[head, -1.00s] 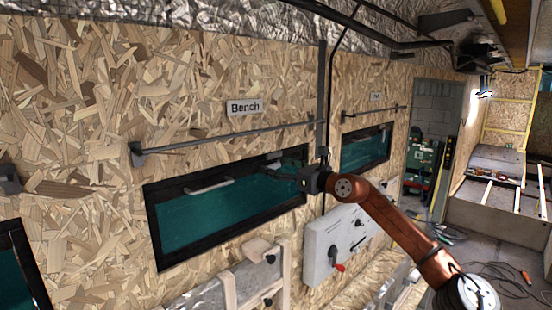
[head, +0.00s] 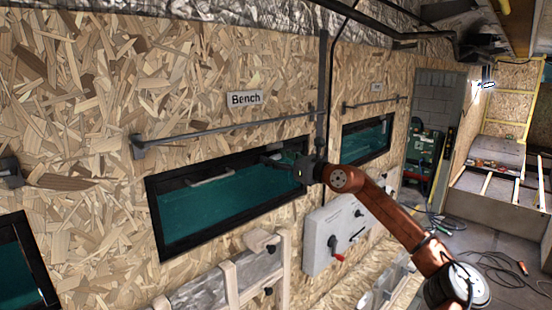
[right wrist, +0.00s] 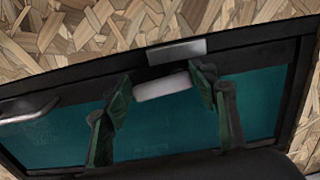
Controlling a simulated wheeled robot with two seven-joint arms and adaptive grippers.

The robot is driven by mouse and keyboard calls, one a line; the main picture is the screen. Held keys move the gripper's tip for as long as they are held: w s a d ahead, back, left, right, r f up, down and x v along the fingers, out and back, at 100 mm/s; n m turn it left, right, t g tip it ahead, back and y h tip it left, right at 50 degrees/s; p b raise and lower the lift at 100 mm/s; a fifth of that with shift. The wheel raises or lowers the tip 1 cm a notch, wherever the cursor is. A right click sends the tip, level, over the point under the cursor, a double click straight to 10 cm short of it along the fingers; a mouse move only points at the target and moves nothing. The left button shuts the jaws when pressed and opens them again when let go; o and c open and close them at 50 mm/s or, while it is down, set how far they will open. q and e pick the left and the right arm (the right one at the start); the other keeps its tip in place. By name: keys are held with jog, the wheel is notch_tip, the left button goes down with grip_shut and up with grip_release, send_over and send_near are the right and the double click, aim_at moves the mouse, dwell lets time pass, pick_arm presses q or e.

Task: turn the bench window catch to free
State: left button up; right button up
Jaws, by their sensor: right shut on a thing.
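The Bench window (head: 215,208) is a black-framed teal pane in the chipboard wall, under the "Bench" sign (head: 245,98). Its catch shows in the right wrist view as a pale grey lever (right wrist: 162,86) below a grey plate (right wrist: 176,51) on the top of the frame. My right gripper (head: 273,160) is at the window's upper right. In the right wrist view its two dark green fingers (right wrist: 160,78) stand on either side of the lever, shut on it. The lever lies nearly level, slightly tilted. My left gripper is not in view.
A pale window handle (head: 210,179) sits left of the catch. A grey rail (head: 225,133) runs above the window. A second window (head: 366,141) and a grey panel with a red-handled switch (head: 335,238) are to the right. Wooden brackets (head: 262,240) stick out below.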

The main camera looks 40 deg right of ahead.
aim_at(270, 125)
jog(key=shift+c, duration=0.7)
jog(key=shift+r+m, duration=0.2)
jog(key=shift+m, duration=0.2)
jog(key=o, duration=1.1)
jog(key=shift+d, duration=0.1)
jog(key=shift+o, duration=0.2)
jog(key=shift+r, duration=4.95)
